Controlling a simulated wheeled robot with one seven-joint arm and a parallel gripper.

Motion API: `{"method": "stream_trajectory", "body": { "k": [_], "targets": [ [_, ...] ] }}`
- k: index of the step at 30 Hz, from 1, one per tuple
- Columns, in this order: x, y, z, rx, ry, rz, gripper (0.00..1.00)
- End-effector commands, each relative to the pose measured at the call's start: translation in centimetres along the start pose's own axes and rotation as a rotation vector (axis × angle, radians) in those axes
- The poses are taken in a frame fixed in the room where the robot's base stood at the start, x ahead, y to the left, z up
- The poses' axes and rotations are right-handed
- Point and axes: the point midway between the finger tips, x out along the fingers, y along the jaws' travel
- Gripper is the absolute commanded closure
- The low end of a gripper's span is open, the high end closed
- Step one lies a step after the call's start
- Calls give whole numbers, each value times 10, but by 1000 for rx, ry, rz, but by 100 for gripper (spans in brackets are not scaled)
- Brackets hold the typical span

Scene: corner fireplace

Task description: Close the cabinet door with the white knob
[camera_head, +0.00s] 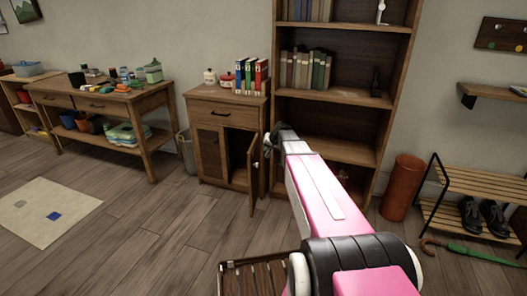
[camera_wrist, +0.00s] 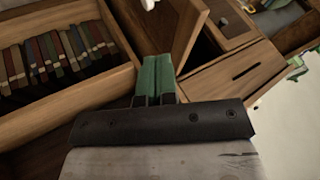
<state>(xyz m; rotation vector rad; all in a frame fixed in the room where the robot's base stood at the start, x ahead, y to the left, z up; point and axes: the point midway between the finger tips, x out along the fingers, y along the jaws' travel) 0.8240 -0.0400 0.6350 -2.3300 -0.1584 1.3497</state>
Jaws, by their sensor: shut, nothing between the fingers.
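The small wooden cabinet (camera_head: 212,150) stands left of the tall bookcase. Its right door (camera_head: 253,176) stands open, swung out toward the room, with a dark interior showing behind it. The white knob (camera_head: 256,164) shows as a small pale spot on the door. In the wrist view the open door (camera_wrist: 188,28) stands on edge just beyond my fingertips, and the white knob (camera_wrist: 148,4) is at the top edge. My gripper (camera_wrist: 158,62) is shut and empty, its green fingertips close to the door; contact cannot be told. In the head view my gripper (camera_head: 271,141) is partly hidden by my arm.
The tall bookcase (camera_head: 338,100) stands right of the cabinet, close to my arm. Binders (camera_head: 252,77) and jars stand on the cabinet top. A grey bin (camera_head: 186,150) stands at its left. Open floor (camera_head: 150,235) lies in front, with a slatted wooden item (camera_head: 252,280) near my base.

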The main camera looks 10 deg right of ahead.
Motion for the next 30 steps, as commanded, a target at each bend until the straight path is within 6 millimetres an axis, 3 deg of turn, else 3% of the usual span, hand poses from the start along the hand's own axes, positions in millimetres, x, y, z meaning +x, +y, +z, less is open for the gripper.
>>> {"method": "stream_trajectory", "body": {
  "k": [13, 21, 30],
  "targets": [
    [85, 0, -1, -1, -2, 1, 100],
    [98, -29, 1, -3, -2, 2, 100],
    [101, -35, 1, -1, -1, 2, 100]
  ]
}}
